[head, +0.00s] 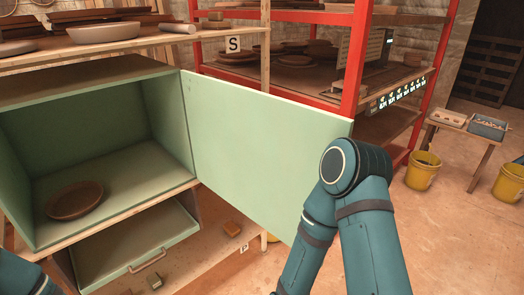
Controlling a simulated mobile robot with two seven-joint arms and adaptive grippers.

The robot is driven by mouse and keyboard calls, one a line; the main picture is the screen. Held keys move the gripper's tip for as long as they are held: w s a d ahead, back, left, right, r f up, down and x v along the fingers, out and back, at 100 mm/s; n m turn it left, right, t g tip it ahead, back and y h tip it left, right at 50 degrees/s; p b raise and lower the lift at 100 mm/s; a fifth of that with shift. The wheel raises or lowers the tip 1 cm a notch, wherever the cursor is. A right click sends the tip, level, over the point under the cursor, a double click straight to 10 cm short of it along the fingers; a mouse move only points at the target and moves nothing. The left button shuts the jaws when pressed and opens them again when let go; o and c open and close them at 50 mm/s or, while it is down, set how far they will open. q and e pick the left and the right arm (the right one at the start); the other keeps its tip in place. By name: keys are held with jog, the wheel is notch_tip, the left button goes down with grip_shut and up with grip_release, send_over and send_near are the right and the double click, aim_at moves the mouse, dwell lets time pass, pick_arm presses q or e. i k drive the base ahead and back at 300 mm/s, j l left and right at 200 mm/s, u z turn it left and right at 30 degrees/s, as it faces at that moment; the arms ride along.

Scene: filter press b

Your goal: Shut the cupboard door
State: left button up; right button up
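The light green cupboard door (258,150) stands wide open, swung out to the right from its hinge side. The open green cupboard (85,125) is at the left, with a brown round dish (75,200) on its floor. My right arm is bent in front of the door's lower right part and hides that corner. Its gripper is not in view, and I cannot tell whether the arm touches the door. Only a small piece of my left arm shows at the bottom left corner; its gripper is out of view.
A green drawer (140,245) with a metal handle stands pulled out below the cupboard. A red shelf rack (355,60) is close behind the door. Yellow buckets (422,172) and a small table (470,128) stand at the right. Small blocks lie on the floor.

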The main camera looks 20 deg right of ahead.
aim_at(261, 152)
jog(key=l, duration=0.45)
jog(key=i+l+z, duration=0.15)
jog(key=l, duration=0.3)
jog(key=i+l+u, duration=0.2)
jog(key=l+u, duration=0.2)
jog(key=l, duration=0.15)
jog(key=l+u, duration=0.2)
jog(key=l, duration=0.15)
jog(key=i, duration=0.05)
